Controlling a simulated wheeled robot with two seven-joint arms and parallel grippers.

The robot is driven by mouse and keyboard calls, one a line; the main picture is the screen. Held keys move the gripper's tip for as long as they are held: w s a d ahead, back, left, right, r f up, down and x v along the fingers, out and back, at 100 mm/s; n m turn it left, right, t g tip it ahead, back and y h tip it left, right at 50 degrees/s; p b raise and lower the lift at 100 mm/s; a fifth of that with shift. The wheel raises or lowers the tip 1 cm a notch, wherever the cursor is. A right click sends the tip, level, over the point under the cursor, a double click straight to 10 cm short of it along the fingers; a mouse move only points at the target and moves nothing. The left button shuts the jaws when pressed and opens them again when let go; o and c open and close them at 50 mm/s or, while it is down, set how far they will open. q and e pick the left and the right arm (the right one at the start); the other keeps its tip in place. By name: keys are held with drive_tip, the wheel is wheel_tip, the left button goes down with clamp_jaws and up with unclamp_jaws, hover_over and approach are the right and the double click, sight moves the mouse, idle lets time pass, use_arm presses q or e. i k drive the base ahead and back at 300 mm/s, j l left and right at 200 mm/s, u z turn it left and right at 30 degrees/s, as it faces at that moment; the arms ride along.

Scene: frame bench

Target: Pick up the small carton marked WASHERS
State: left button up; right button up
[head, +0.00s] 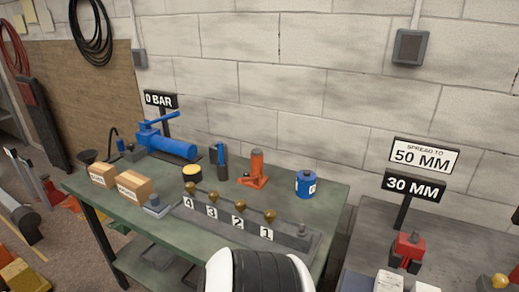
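Two small brown cartons stand side by side at the left end of the green bench. The left carton (103,175) and the right carton (134,187) each carry a white label on the front. The print is too small to read, so I cannot tell which one is marked WASHERS. Both sit upright on the bench top, close together. Neither of my grippers is in view. A rounded white and black part of my own body covers the front edge of the bench at the bottom middle.
The green bench (330,200) holds a blue pump (170,145), a yellow-topped black tin (192,173), an orange jack (257,168), a blue canister (306,184) and a numbered grey rail (225,222) with brass knobs. A grey block (155,205) sits just right of the cartons.

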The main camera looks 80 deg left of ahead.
sight(134, 187)
drive_tip(key=u, duration=2.75)
